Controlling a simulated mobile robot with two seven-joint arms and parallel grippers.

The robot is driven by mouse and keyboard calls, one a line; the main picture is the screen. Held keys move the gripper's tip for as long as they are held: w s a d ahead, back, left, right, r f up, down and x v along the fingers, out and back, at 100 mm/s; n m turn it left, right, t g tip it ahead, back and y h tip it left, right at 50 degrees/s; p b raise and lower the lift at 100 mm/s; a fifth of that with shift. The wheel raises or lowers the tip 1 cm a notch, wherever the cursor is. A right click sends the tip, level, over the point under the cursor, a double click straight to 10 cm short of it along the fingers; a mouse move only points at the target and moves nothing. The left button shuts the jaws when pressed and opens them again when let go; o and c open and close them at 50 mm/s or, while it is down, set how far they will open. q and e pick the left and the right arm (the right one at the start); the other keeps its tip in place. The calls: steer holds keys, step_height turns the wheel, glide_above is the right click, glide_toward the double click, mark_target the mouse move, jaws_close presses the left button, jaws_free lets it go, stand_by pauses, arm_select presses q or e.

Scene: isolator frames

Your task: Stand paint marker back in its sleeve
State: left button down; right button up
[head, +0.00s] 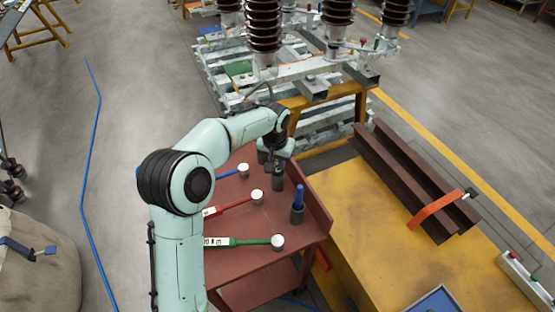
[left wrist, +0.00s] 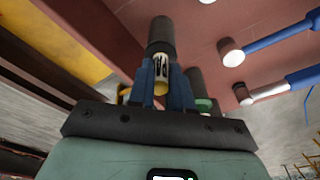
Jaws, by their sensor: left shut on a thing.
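My left gripper (head: 272,160) is over the far end of the red cart. In the left wrist view its blue fingers (left wrist: 161,90) are shut on the paint marker (left wrist: 160,68), which shows a pale body with black print and a yellow end. A dark cylinder (left wrist: 161,35) is in line with the marker; I cannot tell whether it is a cap or a sleeve. Another dark cylinder with a green band (left wrist: 202,100) is partly hidden beside the fingers. My right gripper is not in view.
The red cart top (head: 262,226) carries several tools with pale round heads and blue, red (head: 235,205) and green (head: 250,241) handles. A raised cart edge (head: 317,200) runs along the right. Beyond it is a yellow table (head: 370,220) with brown beams (head: 425,190).

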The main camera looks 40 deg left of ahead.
arm_select(q)
steer(key=shift+f, duration=0.1)
stand_by(0.3)
steer(key=c, duration=1)
jaws_free()
steer(key=shift+o, duration=0.2)
step_height(320, 180, up, 13)
steer(key=s+p, duration=0.1)
steer(key=s, duration=0.1)
steer(key=shift+d, duration=0.3)
